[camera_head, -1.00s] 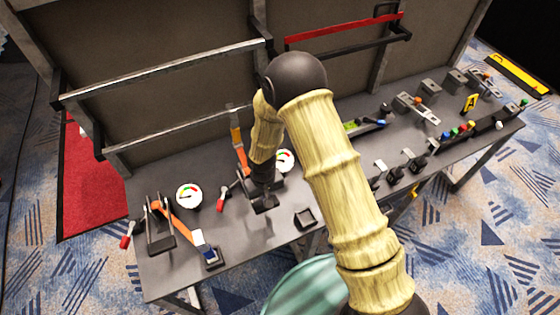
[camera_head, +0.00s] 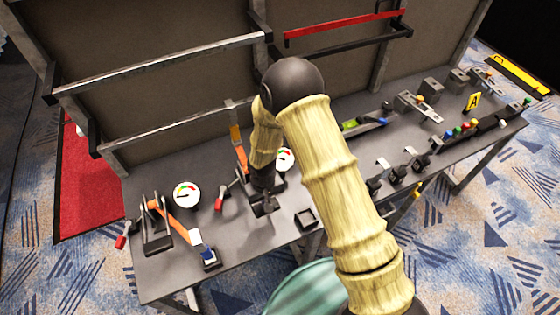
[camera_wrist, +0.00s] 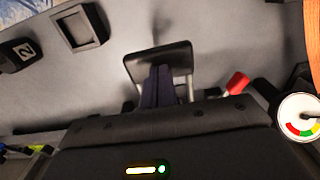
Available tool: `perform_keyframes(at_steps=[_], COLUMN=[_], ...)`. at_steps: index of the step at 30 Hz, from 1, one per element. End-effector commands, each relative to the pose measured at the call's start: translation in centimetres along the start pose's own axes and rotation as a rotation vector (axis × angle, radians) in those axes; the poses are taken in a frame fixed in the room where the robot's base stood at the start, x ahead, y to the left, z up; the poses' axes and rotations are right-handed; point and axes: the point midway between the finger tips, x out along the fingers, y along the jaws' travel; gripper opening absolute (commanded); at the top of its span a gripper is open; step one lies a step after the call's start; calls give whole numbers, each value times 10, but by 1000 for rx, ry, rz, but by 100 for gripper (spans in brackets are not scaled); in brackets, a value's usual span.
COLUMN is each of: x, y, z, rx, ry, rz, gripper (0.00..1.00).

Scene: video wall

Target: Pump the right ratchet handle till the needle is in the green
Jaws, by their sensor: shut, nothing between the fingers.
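The right ratchet (camera_head: 240,190) stands on the bench, partly hidden behind my arm. Its black handle (camera_wrist: 152,55) is a square-ended frame in the wrist view, also seen in the head view (camera_head: 268,209). My gripper (camera_wrist: 158,85) is shut and empty, its dark fingers overlapping the handle; I cannot tell whether they touch it. A red-tipped lever (camera_wrist: 237,83) is beside the handle. The right gauge (camera_head: 285,158) is partly hidden in the head view. In the wrist view the gauge (camera_wrist: 300,110) shows red, yellow and green marks; its needle's exact reading is unclear.
A second ratchet (camera_head: 157,236) with an orange strap and its own gauge (camera_head: 186,194) stands to the left. A small black square holder (camera_head: 306,218) lies right of the handle. Several levers and coloured knobs fill the bench's right side. Metal rails (camera_head: 165,66) cross the panel behind.

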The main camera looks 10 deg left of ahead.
Motion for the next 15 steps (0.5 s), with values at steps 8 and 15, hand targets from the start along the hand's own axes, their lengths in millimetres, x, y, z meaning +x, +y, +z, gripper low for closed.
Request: perform_keyframes(at_steps=[8, 15], x=[22, 37], y=[0, 0], z=[0, -1], rx=[1, 0], ry=[1, 2], rz=[0, -1], gripper=[0, 0])
